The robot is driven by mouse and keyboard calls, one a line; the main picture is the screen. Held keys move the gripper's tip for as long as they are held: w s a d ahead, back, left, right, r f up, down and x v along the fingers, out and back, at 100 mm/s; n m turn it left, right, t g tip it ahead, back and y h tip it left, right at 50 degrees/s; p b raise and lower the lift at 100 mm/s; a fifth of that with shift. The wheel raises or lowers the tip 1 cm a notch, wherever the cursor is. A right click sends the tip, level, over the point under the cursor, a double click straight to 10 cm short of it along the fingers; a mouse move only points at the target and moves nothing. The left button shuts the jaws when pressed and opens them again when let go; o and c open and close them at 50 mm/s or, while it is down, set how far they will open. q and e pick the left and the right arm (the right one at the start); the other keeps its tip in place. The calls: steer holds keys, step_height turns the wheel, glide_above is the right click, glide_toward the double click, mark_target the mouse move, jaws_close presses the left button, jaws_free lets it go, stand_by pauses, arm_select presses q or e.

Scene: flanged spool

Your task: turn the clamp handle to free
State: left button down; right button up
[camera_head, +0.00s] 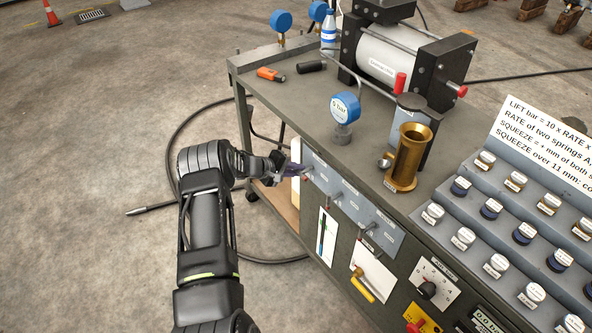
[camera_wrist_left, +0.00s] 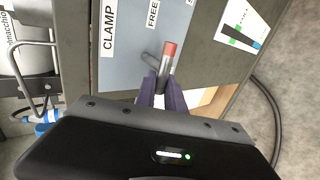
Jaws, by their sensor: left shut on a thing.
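The clamp handle (camera_wrist_left: 170,50) is a short metal lever with a red tip, on a grey panel (camera_wrist_left: 122,70) in the left wrist view. Labels reading CLAMP (camera_wrist_left: 108,28) and FREE (camera_wrist_left: 152,15) are beside it. My left gripper (camera_wrist_left: 160,84) has its two purple fingers closed around the lever, with the red tip sticking out beyond them. In the head view the left gripper (camera_head: 297,170) is at the left end of the grey lever panel (camera_head: 347,208) on the bench front, and it largely hides the handle. My right gripper is not in view.
Other levers (camera_head: 366,228) stick out along the same panel. On the bench top (camera_head: 300,95) stand a blue gauge (camera_head: 345,106), a brass cylinder (camera_head: 407,158) and a large clamped white cylinder (camera_head: 384,58). A black hose (camera_head: 176,133) lies on the floor.

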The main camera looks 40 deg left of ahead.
arm_select(q)
steer(key=c, duration=1.4)
jaws_free()
steer(key=shift+c, duration=0.2)
steer(key=v, duration=0.7)
steer(key=shift+s+a+r+b, duration=0.15)
steer(key=shift+s+r+b, duration=0.1)
steer(key=shift+b, duration=0.15)
